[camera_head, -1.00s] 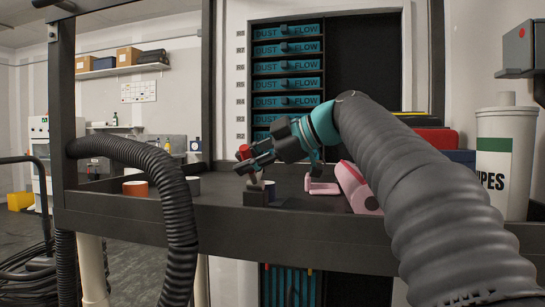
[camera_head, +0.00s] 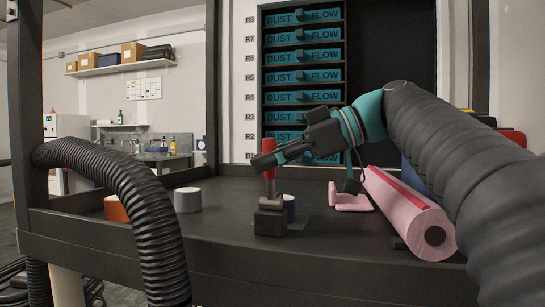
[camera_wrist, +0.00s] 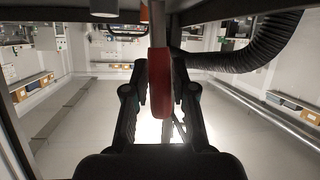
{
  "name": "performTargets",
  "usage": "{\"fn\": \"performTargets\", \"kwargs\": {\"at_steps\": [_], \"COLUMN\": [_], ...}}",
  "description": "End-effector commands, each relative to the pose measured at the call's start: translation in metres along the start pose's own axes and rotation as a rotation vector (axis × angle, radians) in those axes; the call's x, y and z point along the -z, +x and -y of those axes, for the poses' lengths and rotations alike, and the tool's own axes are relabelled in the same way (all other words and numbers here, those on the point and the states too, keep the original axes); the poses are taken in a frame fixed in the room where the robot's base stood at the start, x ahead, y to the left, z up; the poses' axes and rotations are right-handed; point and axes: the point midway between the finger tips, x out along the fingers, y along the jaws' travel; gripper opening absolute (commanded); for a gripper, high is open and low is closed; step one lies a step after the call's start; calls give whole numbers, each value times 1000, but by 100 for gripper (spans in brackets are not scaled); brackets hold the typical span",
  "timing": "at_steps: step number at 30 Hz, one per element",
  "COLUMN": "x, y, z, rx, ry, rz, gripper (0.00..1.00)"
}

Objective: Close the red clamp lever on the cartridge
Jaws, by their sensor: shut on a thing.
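The red clamp lever (camera_head: 268,147) stands about upright on a metal stem above a dark clamp block (camera_head: 270,218) on the bench. My gripper (camera_head: 266,160) reaches in from the right, with its fingers at the red handle. In the wrist view the red lever (camera_wrist: 161,85) lies between the two fingers (camera_wrist: 160,90), which are shut on it. A blue and white cylinder (camera_head: 289,207) stands just behind the clamp block, partly hidden by it. I cannot tell for sure whether it is the cartridge.
A grey roll (camera_head: 187,200) and an orange roll (camera_head: 116,208) stand to the left on the dark bench (camera_head: 215,235). A black corrugated hose (camera_head: 135,195) hangs over the front left.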

Motion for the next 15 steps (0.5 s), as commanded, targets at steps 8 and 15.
{"fn": "performTargets", "kwargs": {"at_steps": [8,15], "x": [1,1], "y": [1,1], "z": [-1,-1], "rx": [2,2], "ry": [9,8], "rz": [-5,-5], "gripper": [0,52]}}
